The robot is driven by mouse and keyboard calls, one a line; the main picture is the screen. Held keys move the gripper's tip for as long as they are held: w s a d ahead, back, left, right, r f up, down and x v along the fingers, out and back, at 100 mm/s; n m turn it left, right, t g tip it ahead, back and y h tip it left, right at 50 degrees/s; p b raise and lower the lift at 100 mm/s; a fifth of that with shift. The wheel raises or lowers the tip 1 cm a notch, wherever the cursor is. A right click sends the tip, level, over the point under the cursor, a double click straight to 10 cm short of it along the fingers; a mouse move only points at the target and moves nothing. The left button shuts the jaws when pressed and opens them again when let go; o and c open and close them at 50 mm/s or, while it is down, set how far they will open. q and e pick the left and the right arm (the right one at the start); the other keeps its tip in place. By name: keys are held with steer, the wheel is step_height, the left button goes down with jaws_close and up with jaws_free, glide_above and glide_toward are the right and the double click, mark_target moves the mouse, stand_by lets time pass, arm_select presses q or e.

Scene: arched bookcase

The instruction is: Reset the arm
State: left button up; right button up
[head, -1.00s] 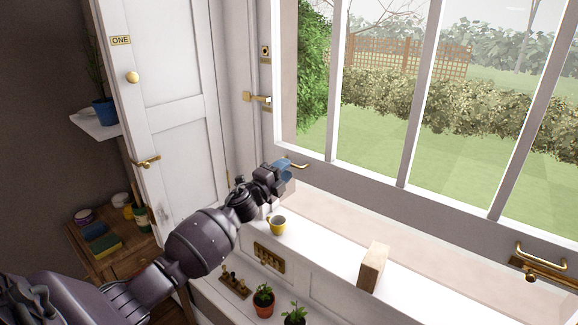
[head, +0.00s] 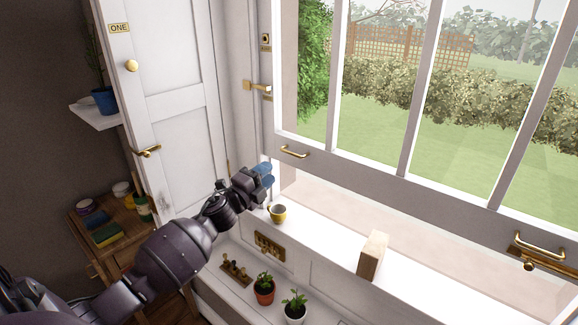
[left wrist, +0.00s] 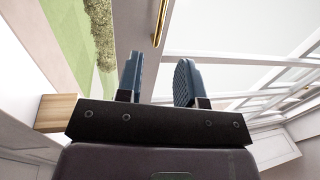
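My left gripper (head: 266,173) has blue fingertips and is in front of the window, to the left of and below the sash's left brass handle (head: 294,152). It is apart from the handle. In the left wrist view, the two fingers of the left gripper (left wrist: 158,78) stand apart with nothing between them. The brass handle (left wrist: 160,22) shows beyond them. My left arm reaches in from the lower left of the head view. My right gripper is in neither view.
The window sash (head: 345,170) stands above the sill, with a gap beneath. Potted plants (head: 264,289) are below. A white door (head: 180,110) and wooden cabinet (head: 110,235) are at left.

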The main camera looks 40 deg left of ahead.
arm_select(q)
steer(key=s+d+f+n+g+y, duration=0.1)
steer(key=s+d+f+n+g, duration=0.1)
steer(key=s+d+f+n, duration=0.4)
steer(key=s+d+f+n+g+y, duration=0.1)
steer(key=s+d+f+n+g, duration=0.3)
steer(key=f+n, duration=0.4)
steer(key=s+d+f+n+g, duration=0.1)
steer(key=s+d+f+n, duration=0.1)
steer(key=s+f, duration=0.4)
steer(key=s+d+f+n+g, duration=0.1)
steer(key=s+d+f, duration=0.4)
steer(key=s, duration=0.8)
steer(key=shift+s+d+f+n+g, duration=0.2)
steer(key=shift+s+f+n+g, duration=0.25)
steer(key=shift+f, duration=0.3)
steer(key=shift+w, duration=0.1)
